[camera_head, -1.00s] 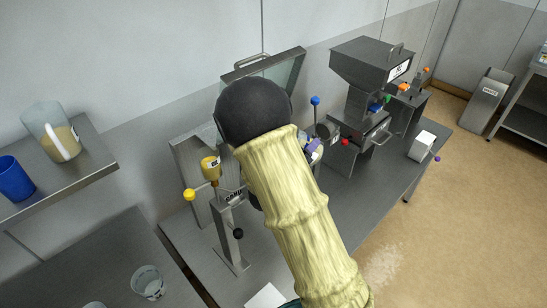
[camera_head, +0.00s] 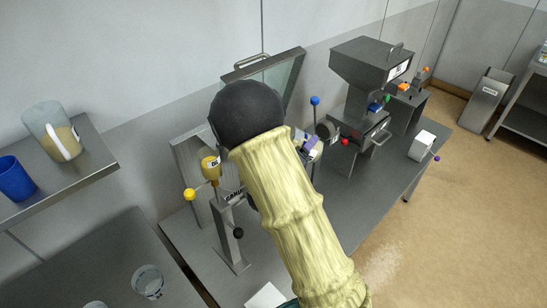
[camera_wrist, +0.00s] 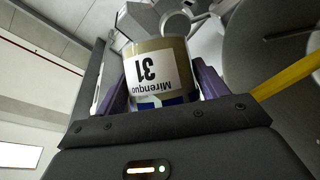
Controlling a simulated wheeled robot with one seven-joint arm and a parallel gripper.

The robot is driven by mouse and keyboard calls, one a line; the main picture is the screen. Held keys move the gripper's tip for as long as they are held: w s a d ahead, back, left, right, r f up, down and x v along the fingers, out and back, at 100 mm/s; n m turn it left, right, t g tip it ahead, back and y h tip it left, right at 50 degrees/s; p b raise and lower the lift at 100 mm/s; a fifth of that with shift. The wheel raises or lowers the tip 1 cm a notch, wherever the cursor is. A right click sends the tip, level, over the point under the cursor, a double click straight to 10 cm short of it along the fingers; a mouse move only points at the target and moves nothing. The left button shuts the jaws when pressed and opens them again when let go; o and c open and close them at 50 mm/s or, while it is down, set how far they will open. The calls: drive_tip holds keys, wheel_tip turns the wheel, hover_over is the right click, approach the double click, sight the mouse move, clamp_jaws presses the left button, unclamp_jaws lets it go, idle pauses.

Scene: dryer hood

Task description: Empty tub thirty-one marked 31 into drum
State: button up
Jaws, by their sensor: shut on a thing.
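Tub 31 (camera_wrist: 155,70) shows in the wrist view, with a white label reading "Mirenguo 31" that appears upside down. My gripper (camera_wrist: 163,82) is shut on the tub, a purple finger on each side. In the head view my arm covers most of the gripper; only a bit of purple and white (camera_head: 309,147) shows beside it. The tub's mouth and contents are not visible. A large grey round part (camera_wrist: 280,45) is at the right of the wrist view; I cannot tell if it is the drum. In the head view a raised clear lid (camera_head: 285,75) stands behind my arm.
A yellow-knobbed stand (camera_head: 210,168) and a lever post (camera_head: 232,235) stand left of my arm. A dark hopper machine (camera_head: 370,70) stands to the right on the bench (camera_head: 345,195). A shelf (camera_head: 90,172) holds a jug (camera_head: 48,130) and blue cup (camera_head: 15,180).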

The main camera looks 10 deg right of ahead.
drive_tip(key=shift+a+r+n+t+h, duration=0.15)
drive_tip(key=shift+r+n+t+h, duration=0.2)
drive_tip(key=shift+r+n, duration=0.35)
idle(0.7)
drive_tip(key=shift+w+a+r+n+t+h+p, duration=0.1)
drive_tip(key=shift+w+a+n+t+h+p, duration=0.1)
drive_tip(key=shift+a+n+p, duration=0.15)
drive_tip(key=shift+w+a+r+n+t+h+p, duration=0.1)
drive_tip(key=shift+a+n+t+p, duration=0.05)
drive_tip(key=shift+a+n+p, duration=0.15)
idle(0.5)
drive_tip(key=shift+s+a+r+n, duration=0.1)
drive_tip(key=shift+s+a+n, duration=0.05)
drive_tip(key=shift+n, duration=0.1)
drive_tip(key=shift+w, duration=0.2)
